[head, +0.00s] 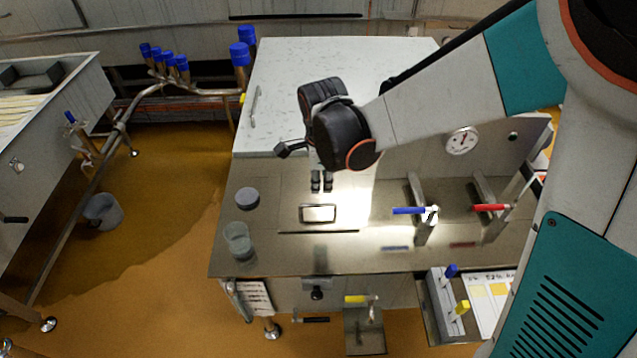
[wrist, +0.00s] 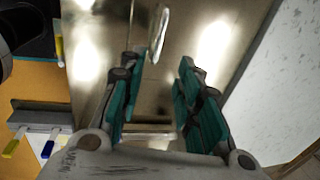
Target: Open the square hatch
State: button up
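The square hatch looks like a steel panel in the bench top, its front seam (head: 318,232) showing as a dark line. A bright rectangular loop handle (head: 318,213) stands on it. The panel looks flush, so closed.
A glass (head: 237,241) and a dark round puck (head: 247,198) stand left of the handle. Blue-handled (head: 408,211) and red-handled (head: 490,207) levers stand right. Two small black blocks (head: 322,181) sit behind the handle.

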aim_at(320, 204)
jog(key=f+b, duration=0.1)
jog(key=f, duration=0.3)
jog(key=w+f+b, duration=0.1)
jog(key=f, duration=0.3)
jog(key=w+f+b, duration=0.1)
jog(key=f+b, duration=0.1)
jog(key=f, duration=0.2)
jog(key=shift+w+d, duration=0.1)
jog(key=shift+r, duration=0.1)
grip_shut()
